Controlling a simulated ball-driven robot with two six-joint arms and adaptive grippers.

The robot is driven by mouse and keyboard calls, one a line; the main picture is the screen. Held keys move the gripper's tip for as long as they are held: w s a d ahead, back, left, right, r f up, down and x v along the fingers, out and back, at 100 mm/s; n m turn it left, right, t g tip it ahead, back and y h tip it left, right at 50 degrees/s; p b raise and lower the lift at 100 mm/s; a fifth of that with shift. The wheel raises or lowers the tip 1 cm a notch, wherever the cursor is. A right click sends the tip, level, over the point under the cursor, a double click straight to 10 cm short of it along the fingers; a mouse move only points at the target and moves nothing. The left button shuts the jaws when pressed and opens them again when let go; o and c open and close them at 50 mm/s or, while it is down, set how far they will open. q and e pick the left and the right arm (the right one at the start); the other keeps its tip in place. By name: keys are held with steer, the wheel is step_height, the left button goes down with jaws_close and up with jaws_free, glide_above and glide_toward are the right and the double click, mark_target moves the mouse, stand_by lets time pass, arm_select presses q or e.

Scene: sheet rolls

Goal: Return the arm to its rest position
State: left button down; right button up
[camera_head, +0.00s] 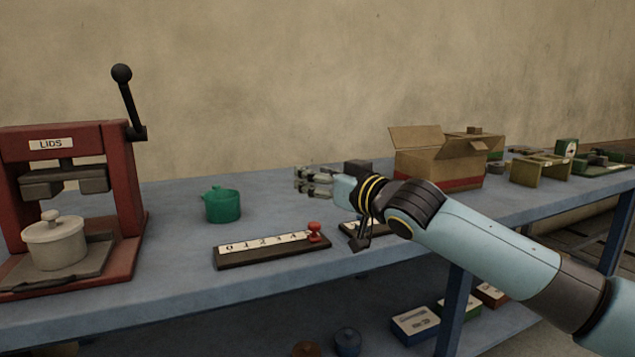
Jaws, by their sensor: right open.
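My right arm comes in from the lower right and reaches left over the blue table (180,270). My right gripper (304,181) is at its end, open and empty, with its fingers pointing left above the table. It is to the right of a green lidded pot (222,205) and apart from it. My left gripper is not in view.
A red press marked LIDS (125,185) stands at the left with a white pot (56,245) in it. A dark label board (250,253) bears a red knob-like piece (315,231). An open cardboard box (435,168) stands behind my arm. Boxes lie on the lower shelf.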

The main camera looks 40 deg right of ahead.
steer(key=s+f, duration=0.1)
steer(key=f, duration=0.1)
steer(key=s+a+f+g, duration=0.1)
steer(key=f, duration=0.1)
steer(key=s+a+f+g+h, duration=0.1)
steer(key=f, duration=0.1)
steer(key=shift+s+f, duration=0.15)
steer(key=shift+s, duration=0.25)
steer(key=s+a+f+g, duration=0.3)
steer(key=s+f+g, duration=0.15)
steer(key=s, duration=0.65)
steer(key=s+a+f+g, duration=0.3)
steer(key=s+f+g, duration=0.15)
steer(key=s, duration=0.55)
steer(key=s+a+f+g, duration=0.35)
steer(key=s+f, duration=0.25)
steer(key=s, duration=0.5)
steer(key=s+d+f+g, duration=0.1)
steer(key=d+f, duration=0.1)
steer(key=f, duration=1)
steer(key=s+d+f+g, duration=0.1)
steer(key=s+f, duration=0.1)
steer(key=f, duration=1)
steer(key=s+d+f+g, duration=0.1)
steer(key=s+f, duration=1.5)
steer(key=s, duration=0.3)
steer(key=shift+s+f+p, duration=0.15)
steer(key=shift+s+p, duration=0.1)
steer(key=shift+p, duration=0.05)
